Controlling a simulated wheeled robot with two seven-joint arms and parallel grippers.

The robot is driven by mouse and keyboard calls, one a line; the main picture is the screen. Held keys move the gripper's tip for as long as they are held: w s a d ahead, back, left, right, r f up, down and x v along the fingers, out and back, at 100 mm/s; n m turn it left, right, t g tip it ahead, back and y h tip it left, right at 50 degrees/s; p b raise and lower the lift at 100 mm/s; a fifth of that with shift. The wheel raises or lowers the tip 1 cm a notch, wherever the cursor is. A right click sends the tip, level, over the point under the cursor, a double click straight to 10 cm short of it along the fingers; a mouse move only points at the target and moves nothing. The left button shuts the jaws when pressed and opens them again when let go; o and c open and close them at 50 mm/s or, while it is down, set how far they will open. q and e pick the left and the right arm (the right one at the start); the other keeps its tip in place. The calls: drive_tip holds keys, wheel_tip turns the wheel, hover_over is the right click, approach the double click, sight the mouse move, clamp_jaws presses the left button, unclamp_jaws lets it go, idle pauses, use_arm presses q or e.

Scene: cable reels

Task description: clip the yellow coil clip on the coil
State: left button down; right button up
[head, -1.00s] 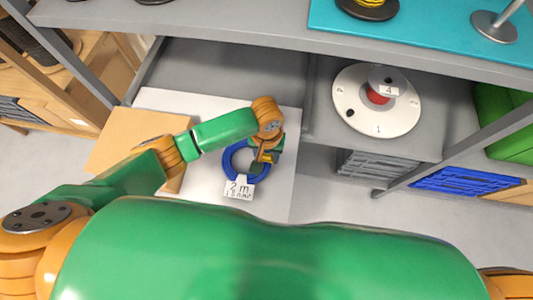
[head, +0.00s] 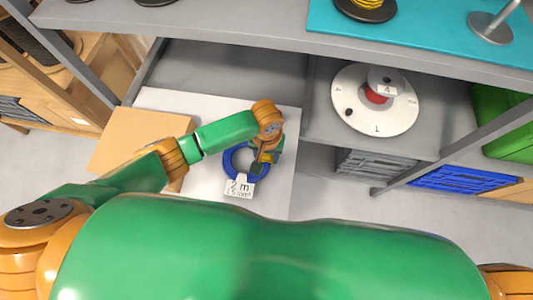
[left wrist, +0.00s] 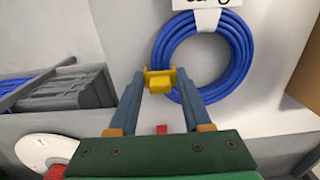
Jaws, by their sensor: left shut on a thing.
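The blue cable coil (head: 229,163) lies flat on a white board, and it also shows in the left wrist view (left wrist: 241,55). A white tag reading "2 m" (head: 239,188) is attached to its near side. My left gripper (head: 262,162) is over the right part of the coil. In the left wrist view its fingers (left wrist: 160,80) are shut on the yellow coil clip (left wrist: 158,83). The clip overlaps the coil's outer edge in that view. I cannot tell whether it is around the cable or just above it. My right gripper is out of view.
The white board (head: 205,105) lies beside a brown cardboard piece (head: 135,140). A white reel marked 4 (head: 390,118) stands on the grey shelf to the right. The upper grey shelf (head: 230,30) runs across behind my arm. A blue crate (head: 465,180) is at the right.

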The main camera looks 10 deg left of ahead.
use_arm(q)
drive_tip(key=shift+f, duration=0.15)
drive_tip(key=shift+f, duration=0.45)
drive_tip(key=shift+f+b, duration=0.2)
drive_tip(key=shift+b, duration=0.1)
drive_tip(key=shift+f, duration=0.3)
drive_tip(key=shift+s, duration=0.1)
drive_tip(key=c, duration=1.6)
unclamp_jaws()
drive_tip(key=shift+f, duration=0.15)
unclamp_jaws()
